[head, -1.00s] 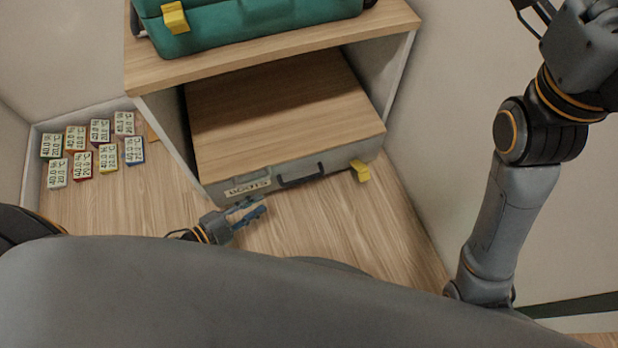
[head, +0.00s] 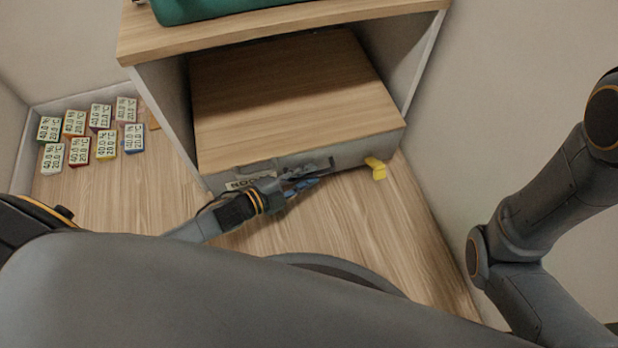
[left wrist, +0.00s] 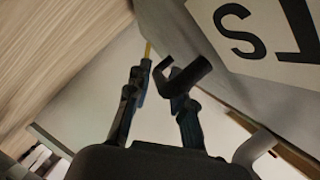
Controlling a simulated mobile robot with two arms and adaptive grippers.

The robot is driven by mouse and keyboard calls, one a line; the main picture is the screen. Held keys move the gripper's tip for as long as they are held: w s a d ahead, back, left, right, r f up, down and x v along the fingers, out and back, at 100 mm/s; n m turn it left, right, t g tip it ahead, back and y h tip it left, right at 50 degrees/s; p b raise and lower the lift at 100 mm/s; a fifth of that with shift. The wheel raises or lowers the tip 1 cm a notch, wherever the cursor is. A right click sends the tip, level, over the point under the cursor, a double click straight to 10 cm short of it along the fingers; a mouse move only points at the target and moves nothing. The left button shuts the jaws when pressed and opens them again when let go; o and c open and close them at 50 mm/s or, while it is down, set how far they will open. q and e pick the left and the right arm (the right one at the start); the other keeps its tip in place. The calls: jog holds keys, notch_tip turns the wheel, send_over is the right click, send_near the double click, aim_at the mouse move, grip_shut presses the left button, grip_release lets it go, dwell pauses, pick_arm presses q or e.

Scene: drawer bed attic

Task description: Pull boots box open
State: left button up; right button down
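The boots box (head: 290,95) has a wood-grain top and a grey front. It sits in the lower opening of a wooden unit, with its front end sticking out past the upper shelf. Its label (head: 240,184) is partly hidden by my left gripper. A dark handle (head: 318,165) is on the front. My left gripper (head: 305,184) is at the front, close to the handle. In the left wrist view its fingers (left wrist: 158,100) are apart, and the bent dark handle (left wrist: 185,77) is by the right fingertip. I cannot tell whether they touch. My right gripper is out of view.
A teal case (head: 230,8) stands on the unit's top (head: 290,35). A yellow piece (head: 376,168) is by the box's front right corner. Several small labelled blocks (head: 79,151) lie on the floor at left. A wall (head: 500,90) rises at right. Wooden floor (head: 370,230) in front is clear.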

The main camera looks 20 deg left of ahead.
pick_arm(q)
jog(key=shift+w+d+f, duration=0.1)
jog(key=shift+w+d, duration=0.2)
jog(key=shift+w, duration=0.05)
jog(key=shift+c, duration=0.2)
grip_shut()
jog(key=shift+s+d, duration=0.1)
jog(key=shift+s, duration=0.05)
